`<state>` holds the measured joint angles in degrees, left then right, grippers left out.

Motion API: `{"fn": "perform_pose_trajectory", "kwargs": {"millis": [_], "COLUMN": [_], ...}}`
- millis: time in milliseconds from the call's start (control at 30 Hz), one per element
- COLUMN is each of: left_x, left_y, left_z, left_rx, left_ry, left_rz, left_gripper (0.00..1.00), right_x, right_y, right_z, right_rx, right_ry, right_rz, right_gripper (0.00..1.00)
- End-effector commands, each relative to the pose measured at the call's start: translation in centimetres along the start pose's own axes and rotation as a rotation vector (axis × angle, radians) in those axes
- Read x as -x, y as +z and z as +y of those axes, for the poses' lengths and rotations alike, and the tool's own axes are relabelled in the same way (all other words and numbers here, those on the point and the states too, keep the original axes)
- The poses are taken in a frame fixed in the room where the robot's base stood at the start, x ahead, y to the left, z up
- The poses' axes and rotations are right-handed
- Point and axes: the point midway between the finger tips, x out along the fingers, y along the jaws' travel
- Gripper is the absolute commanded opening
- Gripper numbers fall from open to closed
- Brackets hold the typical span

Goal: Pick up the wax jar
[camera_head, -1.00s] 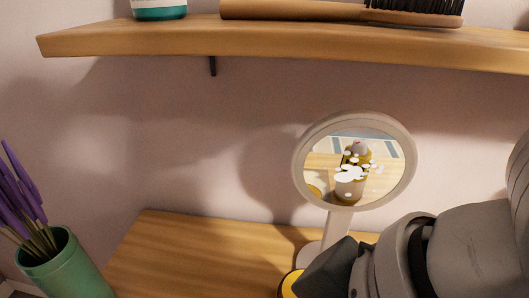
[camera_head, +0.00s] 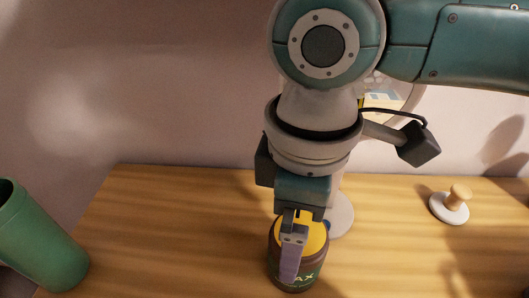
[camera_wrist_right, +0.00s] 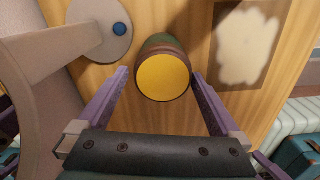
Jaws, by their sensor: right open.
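The wax jar (camera_head: 307,279) stands upright on the wooden table, dark with a yellow lid and the letters "AX" showing on its label. My right gripper (camera_wrist_right: 160,76) points down over it, open, with one purple finger on each side of the jar. In the right wrist view the yellow lid (camera_wrist_right: 163,78) sits between the fingertips, with a narrow gap on each side. In the head view one finger hides part of the lid and jar.
A round mirror (camera_head: 388,96) on a pale base (camera_head: 342,216) stands just behind the jar, mostly hidden by my right arm. A white disc with a wooden knob (camera_head: 452,203) stands to the right. A green cup (camera_head: 40,245) is at the left. The table between cup and jar is clear.

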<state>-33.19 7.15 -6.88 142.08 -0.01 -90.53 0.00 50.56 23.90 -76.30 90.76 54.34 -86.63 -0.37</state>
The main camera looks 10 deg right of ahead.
Motion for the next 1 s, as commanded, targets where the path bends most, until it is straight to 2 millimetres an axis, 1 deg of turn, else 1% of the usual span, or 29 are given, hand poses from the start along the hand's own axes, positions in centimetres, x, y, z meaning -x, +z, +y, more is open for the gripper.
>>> {"fn": "perform_pose_trajectory", "kwargs": {"millis": [33, 200, 300, 400, 567, 667, 1000], "left_x": [-0.2, -0.9, -1.2, -1.2, -1.1, -1.1, -1.2], "left_y": [0.1, 0.3, 0.4, 0.3, 0.3, 0.3, 0.4], "left_z": [0.0, 0.2, 0.2, 0.3, 0.3, 0.3, 0.2], "left_rx": [0.001, 0.004, 0.007, 0.009, 0.009, 0.009, 0.004], "left_ry": [0.001, 0.004, 0.006, 0.007, 0.007, 0.007, 0.004], "left_rz": [0.000, 0.001, 0.001, 0.001, 0.001, 0.001, 0.000], "left_gripper": [0.72, 0.72, 0.72, 0.72, 0.72, 0.72, 0.72], "right_x": [-0.8, -3.6, -4.7, -5.0, -4.9, -4.9, -4.8], "right_y": [0.2, 0.6, 0.6, 0.6, 0.6, 0.6, 0.6], "right_z": [-0.1, -0.3, -0.3, -0.3, -0.3, -0.3, -0.3], "right_rx": [0.000, -0.001, -0.001, 0.000, 0.000, 0.000, 0.001], "right_ry": [-0.001, -0.002, -0.001, 0.000, 0.000, 0.000, 0.000], "right_rz": [-0.003, -0.002, -0.001, -0.001, 0.000, 0.000, 0.000], "right_gripper": [1.00, 1.00, 1.00, 1.00, 1.00, 0.91, 0.53]}}
